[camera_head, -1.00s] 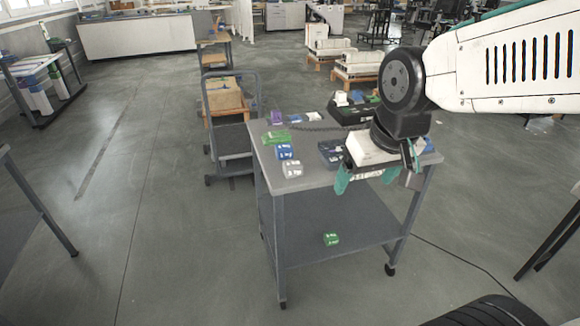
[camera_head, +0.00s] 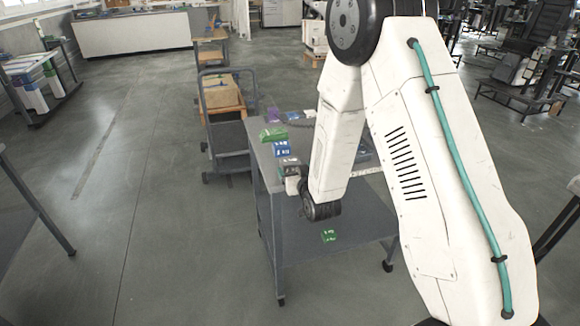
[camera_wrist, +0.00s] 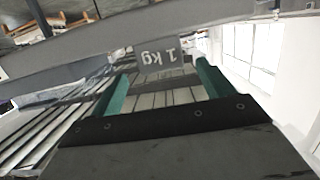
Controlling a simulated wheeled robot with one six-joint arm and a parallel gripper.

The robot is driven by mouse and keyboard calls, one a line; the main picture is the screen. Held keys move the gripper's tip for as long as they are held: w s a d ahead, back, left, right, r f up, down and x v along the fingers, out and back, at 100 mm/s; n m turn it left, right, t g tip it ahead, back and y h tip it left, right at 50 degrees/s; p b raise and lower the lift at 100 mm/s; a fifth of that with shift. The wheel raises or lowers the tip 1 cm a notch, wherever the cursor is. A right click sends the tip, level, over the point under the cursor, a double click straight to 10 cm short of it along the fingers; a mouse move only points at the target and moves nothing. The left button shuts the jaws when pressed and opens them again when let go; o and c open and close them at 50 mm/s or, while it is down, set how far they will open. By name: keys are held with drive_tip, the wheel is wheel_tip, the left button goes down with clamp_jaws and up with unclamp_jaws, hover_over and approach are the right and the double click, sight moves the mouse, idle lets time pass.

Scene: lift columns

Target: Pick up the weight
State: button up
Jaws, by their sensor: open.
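A grey weight (camera_head: 288,161) marked 1 kg sits at the near left edge of the grey cart's top (camera_head: 262,160). In the wrist view its 1 kg face (camera_wrist: 160,48) shows ahead, between the lines of my two teal fingers. My gripper (camera_wrist: 166,76) is open, with nothing seen held between the fingers. I cannot tell how close the fingertips are to the weight. In the head view my gripper is mostly hidden behind my arm, low by the cart's left edge.
A green weight (camera_head: 273,134), a blue weight (camera_head: 282,149) and a purple weight (camera_head: 273,115) stand behind the grey one. Another green weight (camera_head: 328,236) lies on the lower shelf. A trolley with a box (camera_head: 221,92) stands behind. My arm hides the cart's right side.

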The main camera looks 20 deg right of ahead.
sight(288, 162)
drive_tip(key=shift+w+f+t, duration=0.1)
drive_tip(key=shift+f+t, duration=0.2)
drive_tip(key=shift+f, duration=0.2)
drive_tip(key=shift+w+f, duration=0.1)
drive_tip(key=shift+w, duration=0.25)
drive_tip(key=w, duration=0.4)
drive_tip(key=w+f, duration=0.1)
drive_tip(key=w, duration=0.1)
drive_tip(key=shift+w+a, duration=0.1)
drive_tip(key=shift+w, duration=0.3)
drive_tip(key=shift+r, duration=0.15)
clamp_jaws()
